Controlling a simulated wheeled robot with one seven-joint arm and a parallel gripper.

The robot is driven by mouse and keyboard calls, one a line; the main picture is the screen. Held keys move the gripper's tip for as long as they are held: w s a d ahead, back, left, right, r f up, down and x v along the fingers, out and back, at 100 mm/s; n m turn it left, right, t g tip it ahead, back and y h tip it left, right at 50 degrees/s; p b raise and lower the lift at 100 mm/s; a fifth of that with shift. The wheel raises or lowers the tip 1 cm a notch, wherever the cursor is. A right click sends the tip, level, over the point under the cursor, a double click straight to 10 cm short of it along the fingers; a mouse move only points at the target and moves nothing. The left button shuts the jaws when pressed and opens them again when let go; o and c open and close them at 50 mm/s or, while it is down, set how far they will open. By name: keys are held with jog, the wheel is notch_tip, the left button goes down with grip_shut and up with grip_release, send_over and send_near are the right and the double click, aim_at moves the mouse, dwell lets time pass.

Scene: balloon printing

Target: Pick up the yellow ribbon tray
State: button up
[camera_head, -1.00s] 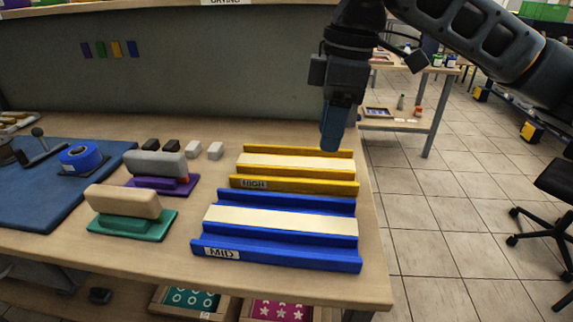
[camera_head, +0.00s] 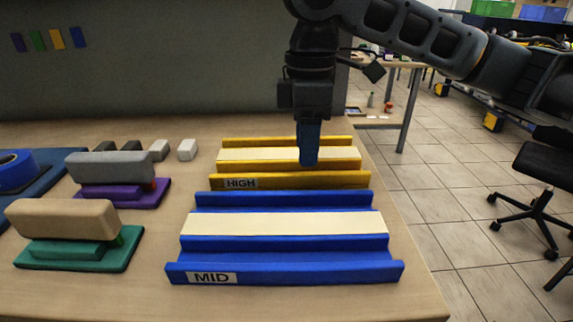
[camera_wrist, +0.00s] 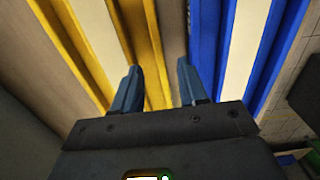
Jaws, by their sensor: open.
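The yellow ribbon tray (camera_head: 325,180), labelled HIGH, lies on the table with a cream strip (camera_head: 250,154) along its middle. My gripper (camera_head: 308,163) is over the right half of this tray, pointing down. In the wrist view, the open, empty gripper (camera_wrist: 157,68) has its left finger over the yellow tray (camera_wrist: 145,35) and its right finger over the gap beside the blue tray. The tray's near yellow wall shows between the fingers. I cannot tell how far above the tray the fingertips are. The gripper hides a small part of the tray.
A blue tray (camera_head: 300,270), labelled MID, lies just in front of the yellow one. Purple-based (camera_head: 115,195) and green-based (camera_head: 75,250) blocks stand left, with several small blocks behind. A grey panel (camera_head: 150,75) rises at the back. The table ends at the right.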

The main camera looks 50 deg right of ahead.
aim_at(304, 173)
jog(key=shift+w+f+b, duration=0.1)
jog(key=shift+f+b, duration=0.4)
jog(key=shift+f, duration=2.3)
jog(key=shift+c, duration=0.3)
grip_shut()
